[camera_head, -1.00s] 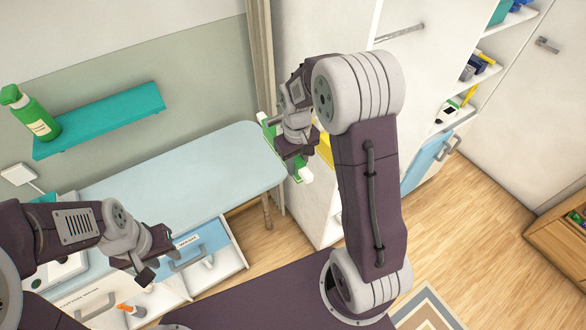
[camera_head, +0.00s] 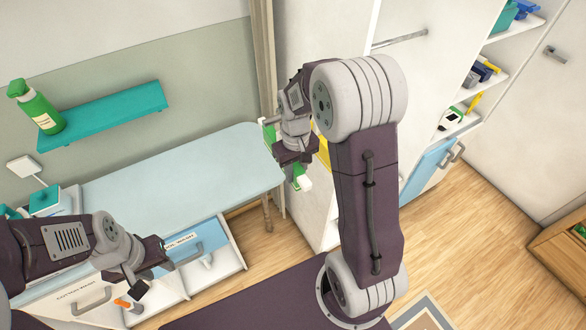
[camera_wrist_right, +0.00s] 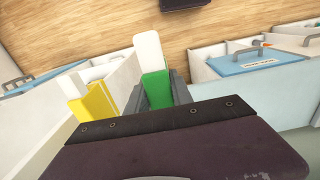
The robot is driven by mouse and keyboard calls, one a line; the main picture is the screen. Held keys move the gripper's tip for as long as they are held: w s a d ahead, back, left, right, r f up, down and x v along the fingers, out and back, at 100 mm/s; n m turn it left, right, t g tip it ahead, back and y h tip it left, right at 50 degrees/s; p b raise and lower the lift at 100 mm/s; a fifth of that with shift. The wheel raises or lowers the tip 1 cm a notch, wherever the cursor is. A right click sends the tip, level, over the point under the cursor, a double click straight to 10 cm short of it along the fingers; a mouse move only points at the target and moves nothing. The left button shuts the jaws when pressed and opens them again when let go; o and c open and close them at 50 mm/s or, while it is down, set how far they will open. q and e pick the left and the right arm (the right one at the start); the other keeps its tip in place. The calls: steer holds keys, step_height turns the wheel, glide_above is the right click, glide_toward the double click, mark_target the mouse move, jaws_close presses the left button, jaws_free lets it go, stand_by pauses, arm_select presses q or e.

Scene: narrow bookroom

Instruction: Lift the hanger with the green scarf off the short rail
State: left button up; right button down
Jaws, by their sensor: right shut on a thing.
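A green scarf with white parts (camera_head: 303,183) shows in the head view below my right gripper (camera_head: 294,163), with more green to its left. In the right wrist view the green scarf (camera_wrist_right: 155,88) and a white piece stand between the fingers. My right gripper is shut on it. The hanger itself and the short rail cannot be made out clearly; my right arm and gripper cover that area. A yellow item (camera_wrist_right: 97,106) hangs beside the green one, apart from it. My left gripper (camera_head: 152,275) is open and empty, low at the left near the drawers.
A light blue table (camera_head: 190,175) lies left of my right gripper. Below it are open drawers (camera_head: 228,262). A teal shelf (camera_head: 110,115) holds a green bottle (camera_head: 38,110). A white cabinet (camera_head: 310,60) stands close behind my right arm. Wooden floor (camera_head: 480,230) is free at right.

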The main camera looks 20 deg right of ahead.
steer(key=shift+s+b, duration=0.45)
steer(key=shift+s, duration=0.8)
steer(key=s, duration=0.8)
steer(key=shift+d, duration=0.35)
